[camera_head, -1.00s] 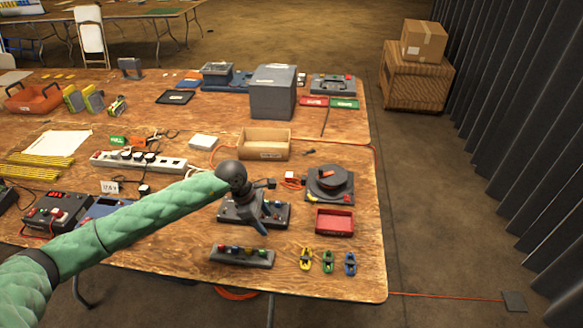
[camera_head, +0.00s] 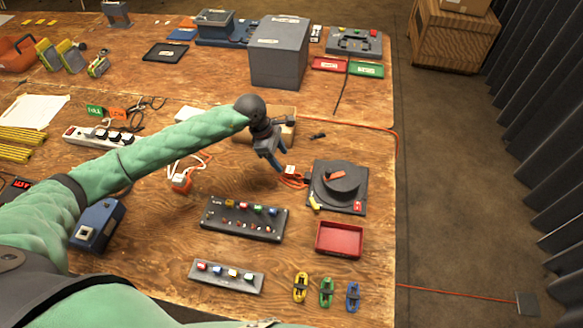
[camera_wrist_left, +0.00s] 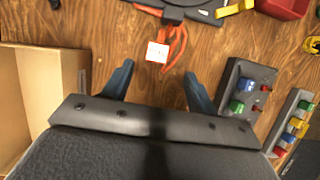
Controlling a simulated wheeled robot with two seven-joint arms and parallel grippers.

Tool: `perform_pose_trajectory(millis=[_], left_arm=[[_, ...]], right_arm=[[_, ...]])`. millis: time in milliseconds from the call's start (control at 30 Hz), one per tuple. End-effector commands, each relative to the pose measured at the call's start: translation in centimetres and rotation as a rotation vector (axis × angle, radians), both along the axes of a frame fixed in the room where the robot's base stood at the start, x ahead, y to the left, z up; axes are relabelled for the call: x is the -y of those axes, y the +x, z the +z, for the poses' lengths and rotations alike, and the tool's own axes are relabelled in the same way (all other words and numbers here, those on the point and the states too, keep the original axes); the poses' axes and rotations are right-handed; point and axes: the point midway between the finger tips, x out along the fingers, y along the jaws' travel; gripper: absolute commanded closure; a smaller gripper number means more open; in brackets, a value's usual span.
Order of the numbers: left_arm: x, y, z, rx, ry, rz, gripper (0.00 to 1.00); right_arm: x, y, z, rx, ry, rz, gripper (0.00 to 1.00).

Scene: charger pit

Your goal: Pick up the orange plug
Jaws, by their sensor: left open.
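An orange cord bundle (camera_head: 293,180) with a white tag (camera_head: 290,169) lies on the wooden table, just left of the dark cable reel (camera_head: 340,182). The bundle (camera_wrist_left: 176,42) and tag (camera_wrist_left: 157,52) also show in the left wrist view, ahead of the fingers. A second orange piece with white on it (camera_head: 181,181) lies farther left, below my forearm. I cannot tell which of these carries the orange plug. My left gripper (camera_head: 277,165) is open and empty, above the table beside the tagged bundle; its blue fingers (camera_wrist_left: 157,75) are spread. My right gripper is out of view.
A cardboard-coloured box (camera_wrist_left: 38,90) stands close to the left gripper. A grey button panel (camera_head: 244,218) and a red tray (camera_head: 339,238) lie nearer. A tall grey box (camera_head: 278,52) stands at the back.

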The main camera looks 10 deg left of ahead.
Motion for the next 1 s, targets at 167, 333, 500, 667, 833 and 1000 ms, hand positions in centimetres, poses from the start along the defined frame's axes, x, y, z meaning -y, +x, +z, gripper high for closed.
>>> perform_pose_trajectory(millis=[167,333,500,667,833,1000], left_arm=[[0.6,0.0,-1.3,0.000,0.000,0.000,0.42],[1.3,0.3,-2.6,-0.003,0.000,0.001,0.42],[2.4,0.6,-4.8,-0.002,-0.001,0.000,0.42],[2.7,0.6,-5.8,0.000,0.000,0.000,0.42],[2.7,0.6,-5.8,0.000,0.000,0.000,0.42],[2.7,0.6,-5.8,0.000,0.000,0.000,0.71]], right_arm=[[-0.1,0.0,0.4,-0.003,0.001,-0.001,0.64],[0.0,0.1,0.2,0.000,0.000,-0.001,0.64],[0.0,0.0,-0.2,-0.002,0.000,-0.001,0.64],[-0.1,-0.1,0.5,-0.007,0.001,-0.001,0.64],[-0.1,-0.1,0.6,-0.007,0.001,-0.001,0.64],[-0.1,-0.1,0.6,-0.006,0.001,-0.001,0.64]])
